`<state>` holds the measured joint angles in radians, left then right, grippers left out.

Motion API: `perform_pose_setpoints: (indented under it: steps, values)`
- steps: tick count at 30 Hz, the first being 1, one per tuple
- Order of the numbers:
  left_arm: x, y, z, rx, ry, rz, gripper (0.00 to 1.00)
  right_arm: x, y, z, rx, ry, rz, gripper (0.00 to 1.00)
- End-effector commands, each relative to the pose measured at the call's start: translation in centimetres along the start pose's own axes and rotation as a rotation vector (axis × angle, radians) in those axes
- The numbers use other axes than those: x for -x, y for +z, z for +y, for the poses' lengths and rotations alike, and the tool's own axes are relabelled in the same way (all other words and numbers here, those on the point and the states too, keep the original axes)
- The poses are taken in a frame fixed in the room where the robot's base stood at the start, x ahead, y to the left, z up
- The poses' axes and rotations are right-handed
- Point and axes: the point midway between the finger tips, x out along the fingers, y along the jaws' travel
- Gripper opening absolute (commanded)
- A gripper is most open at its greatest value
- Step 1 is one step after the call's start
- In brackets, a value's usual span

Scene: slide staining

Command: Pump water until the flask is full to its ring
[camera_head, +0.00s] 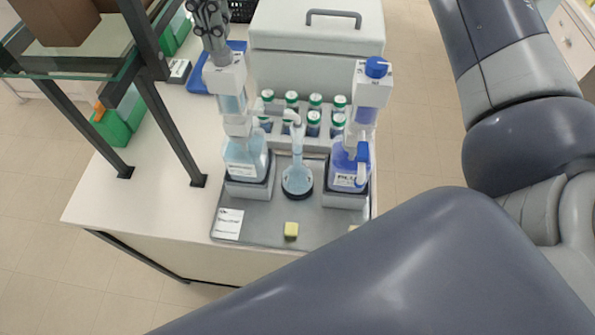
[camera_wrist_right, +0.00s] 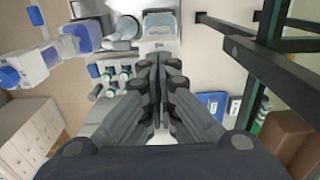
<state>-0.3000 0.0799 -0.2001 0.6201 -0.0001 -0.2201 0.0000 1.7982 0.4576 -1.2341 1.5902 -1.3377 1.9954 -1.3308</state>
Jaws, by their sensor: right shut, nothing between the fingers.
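The flask (camera_head: 297,180) stands upright between two pump bottles, with pale blue liquid in its round bulb; its ring and exact level are too small to tell. It shows in the wrist view too (camera_wrist_right: 122,32). The left bottle (camera_head: 245,162) holds pale, clear liquid under a white pump head (camera_head: 226,75). The right bottle (camera_head: 350,165) is blue, with a blue-capped pump (camera_head: 377,68). My right gripper (camera_head: 212,40) is shut and empty, right above the left bottle's pump head; contact cannot be told. In the wrist view its fingers (camera_wrist_right: 161,62) are together. My left gripper is out of view.
Several green-capped small bottles (camera_head: 291,98) stand behind the flask, before a white box (camera_head: 317,60). A dark shelf frame (camera_head: 165,110) rises at left. My arm covers the right.

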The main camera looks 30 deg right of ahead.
Motion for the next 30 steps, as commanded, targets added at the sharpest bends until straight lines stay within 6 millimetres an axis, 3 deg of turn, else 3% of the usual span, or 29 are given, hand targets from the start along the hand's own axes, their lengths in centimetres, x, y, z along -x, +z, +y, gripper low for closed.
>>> perform_pose_setpoints:
  steps: [11,24,30]
  values:
    - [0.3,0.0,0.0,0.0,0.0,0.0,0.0,0.4,0.0,0.0,0.0,-0.001,0.0,0.0]
    - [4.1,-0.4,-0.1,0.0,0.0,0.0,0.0,4.7,0.0,0.0,0.0,0.0,0.0,0.0]
    - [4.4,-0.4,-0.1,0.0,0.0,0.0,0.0,5.1,0.0,0.0,0.0,0.0,0.0,0.0]
